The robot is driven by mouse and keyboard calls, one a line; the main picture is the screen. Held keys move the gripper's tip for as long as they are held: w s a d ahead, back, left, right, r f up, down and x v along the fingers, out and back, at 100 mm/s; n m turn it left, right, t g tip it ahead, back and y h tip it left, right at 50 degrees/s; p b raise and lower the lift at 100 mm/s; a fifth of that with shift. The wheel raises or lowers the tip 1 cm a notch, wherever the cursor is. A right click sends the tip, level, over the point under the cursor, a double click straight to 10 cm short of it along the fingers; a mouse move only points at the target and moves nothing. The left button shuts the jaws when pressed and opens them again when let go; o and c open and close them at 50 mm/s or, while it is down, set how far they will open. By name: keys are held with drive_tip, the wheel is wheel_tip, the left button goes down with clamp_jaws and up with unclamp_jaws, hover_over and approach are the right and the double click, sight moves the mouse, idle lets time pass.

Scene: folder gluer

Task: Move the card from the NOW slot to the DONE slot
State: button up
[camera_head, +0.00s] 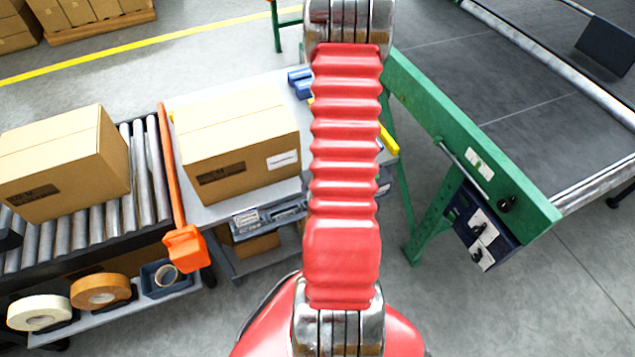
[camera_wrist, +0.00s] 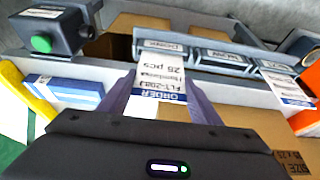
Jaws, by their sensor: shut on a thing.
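The card (camera_wrist: 160,78) is white with a blue ORDER band and print reading 25 pcs, upside down in the wrist view. My gripper (camera_wrist: 160,95) is shut on it, with a purple-grey finger at each side. The card's far end meets the grey slot rack (camera_wrist: 115,65), just below the left label (camera_wrist: 160,47), which seems to read DONE. I cannot tell how far the card sits in that slot. Another blue-banded card (camera_wrist: 291,92) stands at the rack's right end. In the head view the rack (camera_head: 268,218) shows at the bench front; my arm hides my gripper.
A cardboard box (camera_head: 238,145) stands on the bench, close to the rack. A green-framed belt machine (camera_head: 480,150) is at right. Open floor (camera_head: 430,310) lies at the lower right.

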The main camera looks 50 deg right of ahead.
drive_tip(key=shift+f, duration=0.75)
drive_tip(key=o, duration=1.1)
drive_tip(key=shift+c, duration=0.2)
drive_tip(key=v, duration=1.3)
drive_tip(key=shift+r, duration=0.2)
drive_tip(key=shift+s+a, duration=0.15)
idle(1.0)
